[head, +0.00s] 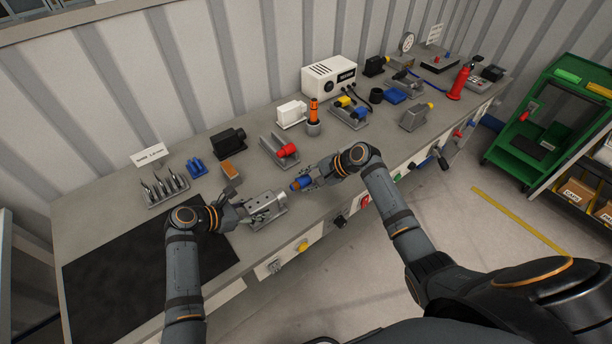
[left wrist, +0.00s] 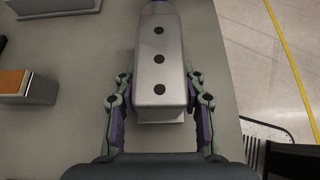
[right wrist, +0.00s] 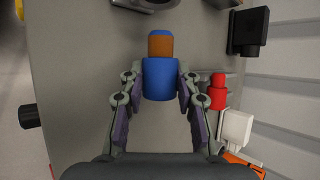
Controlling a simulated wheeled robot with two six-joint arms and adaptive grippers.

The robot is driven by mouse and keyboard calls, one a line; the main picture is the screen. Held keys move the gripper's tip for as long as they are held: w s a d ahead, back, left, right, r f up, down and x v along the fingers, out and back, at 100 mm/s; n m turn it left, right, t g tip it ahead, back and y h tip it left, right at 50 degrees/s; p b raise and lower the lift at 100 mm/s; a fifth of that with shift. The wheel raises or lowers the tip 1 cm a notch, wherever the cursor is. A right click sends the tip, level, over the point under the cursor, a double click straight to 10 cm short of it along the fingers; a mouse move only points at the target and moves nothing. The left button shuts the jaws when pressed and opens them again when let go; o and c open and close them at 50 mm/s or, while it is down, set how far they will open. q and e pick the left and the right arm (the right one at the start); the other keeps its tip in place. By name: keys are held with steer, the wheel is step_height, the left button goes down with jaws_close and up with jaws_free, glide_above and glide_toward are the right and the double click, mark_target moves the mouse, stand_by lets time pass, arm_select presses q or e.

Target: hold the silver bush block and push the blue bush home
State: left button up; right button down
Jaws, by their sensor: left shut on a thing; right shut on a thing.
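The silver bush block (head: 266,204) sits on the bench near its front edge. My left gripper (head: 243,211) is shut on its sides from the left end. In the left wrist view the block (left wrist: 158,60) shows a row of dark holes on top, between the two fingers. My right gripper (head: 309,181) is shut on the blue bush (head: 299,184), to the right of the block. In the right wrist view the bush (right wrist: 160,78) has an orange-brown front end pointing at the block, with a gap between them. The block's bore is hidden.
An orange-topped box (head: 229,170) lies behind the block. A grey holder with a red cylinder (head: 287,150) stands behind my right gripper. A black box (head: 228,141), blue parts (head: 196,167) and a rack of pointed tools (head: 166,190) stand farther left. A dark mat (head: 130,255) is clear.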

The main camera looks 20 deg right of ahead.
steer(key=shift+a+f, duration=0.1)
steer(key=shift+s+a+f, duration=0.2)
steer(key=shift+s+a, duration=0.1)
steer(key=shift+a, duration=0.45)
steer(key=shift+a, duration=0.1)
steer(key=shift+s+a, duration=0.1)
steer(key=shift+a, duration=0.2)
stand_by(0.3)
steer(key=shift+s+a, duration=0.2)
steer(key=shift+a, duration=0.5)
steer(key=shift+s+a, duration=0.2)
steer(key=shift+a, duration=0.45)
stand_by(0.8)
steer(key=c, duration=0.9)
jaws_free()
steer(key=shift+d, duration=0.1)
